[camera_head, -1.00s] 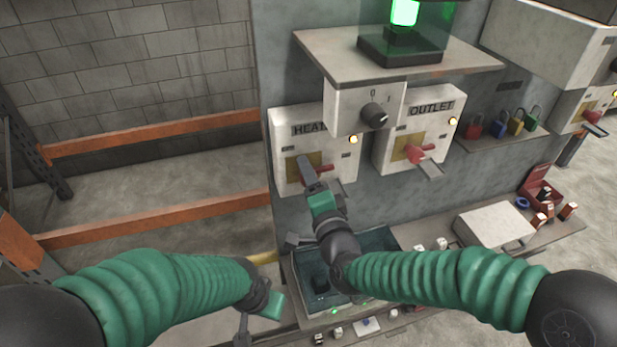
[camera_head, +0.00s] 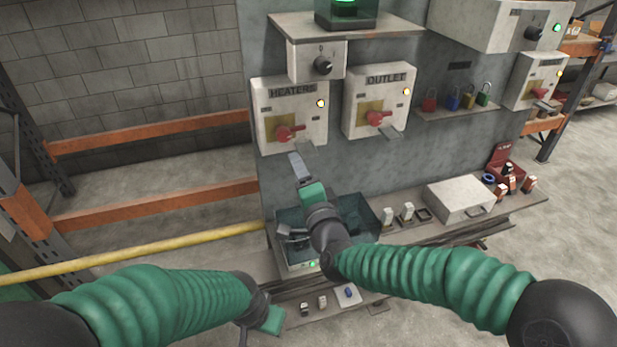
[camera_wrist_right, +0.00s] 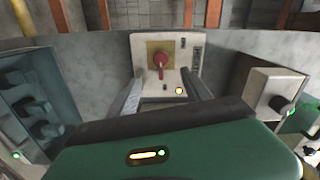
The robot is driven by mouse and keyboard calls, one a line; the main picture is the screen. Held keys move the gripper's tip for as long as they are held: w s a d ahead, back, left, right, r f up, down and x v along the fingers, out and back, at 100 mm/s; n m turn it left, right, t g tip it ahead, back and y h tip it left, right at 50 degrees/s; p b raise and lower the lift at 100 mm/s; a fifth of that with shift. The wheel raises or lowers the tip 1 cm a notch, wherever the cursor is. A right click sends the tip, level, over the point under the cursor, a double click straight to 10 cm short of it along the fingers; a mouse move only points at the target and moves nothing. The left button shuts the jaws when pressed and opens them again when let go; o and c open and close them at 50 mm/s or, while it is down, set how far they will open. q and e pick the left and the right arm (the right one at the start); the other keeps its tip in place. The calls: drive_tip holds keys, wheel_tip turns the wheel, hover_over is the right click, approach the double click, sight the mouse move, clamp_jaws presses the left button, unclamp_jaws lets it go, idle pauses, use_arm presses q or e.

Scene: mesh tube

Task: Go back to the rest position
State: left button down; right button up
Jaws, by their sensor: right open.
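My right gripper (camera_head: 297,167) is in front of the panel, below the white HEATERS box (camera_head: 291,110) with its red handle (camera_head: 288,132). In the right wrist view its two fingers (camera_wrist_right: 165,95) are spread and empty, with the box and its red handle (camera_wrist_right: 160,60) beyond them. The gripper is apart from the handle. My left gripper (camera_head: 258,330) is low at the bottom of the head view, its fingers mostly out of sight, so its opening cannot be told.
The OUTLET box (camera_head: 380,100) is to the right, below a shelf (camera_head: 400,25). A teal bin (camera_head: 352,215) and a white case (camera_head: 458,198) stand on the ledge below. A yellow rail (camera_head: 130,260) runs at left.

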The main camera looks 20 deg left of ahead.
drive_tip(key=s+d+f+n+g+h, duration=0.3)
drive_tip(key=s+d+f+n, duration=0.1)
drive_tip(key=d+f, duration=0.6)
drive_tip(key=s+d+f+n+g+h, duration=0.35)
drive_tip(key=d+f, duration=0.35)
drive_tip(key=d, duration=0.5)
drive_tip(key=s+d+f+g+h, duration=0.2)
drive_tip(key=s+d, duration=0.6)
drive_tip(key=s, duration=0.1)
drive_tip(key=s+d+f+n+g+h, duration=0.1)
drive_tip(key=s+d+f+g+h, duration=0.1)
drive_tip(key=s+d, duration=0.6)
drive_tip(key=shift+s+d+f+g, duration=0.35)
drive_tip(key=shift+d+f+g, duration=0.3)
drive_tip(key=shift+f+g, duration=0.2)
drive_tip(key=shift+a+r, duration=0.1)
drive_tip(key=shift+a, duration=0.1)
drive_tip(key=shift+d, duration=0.1)
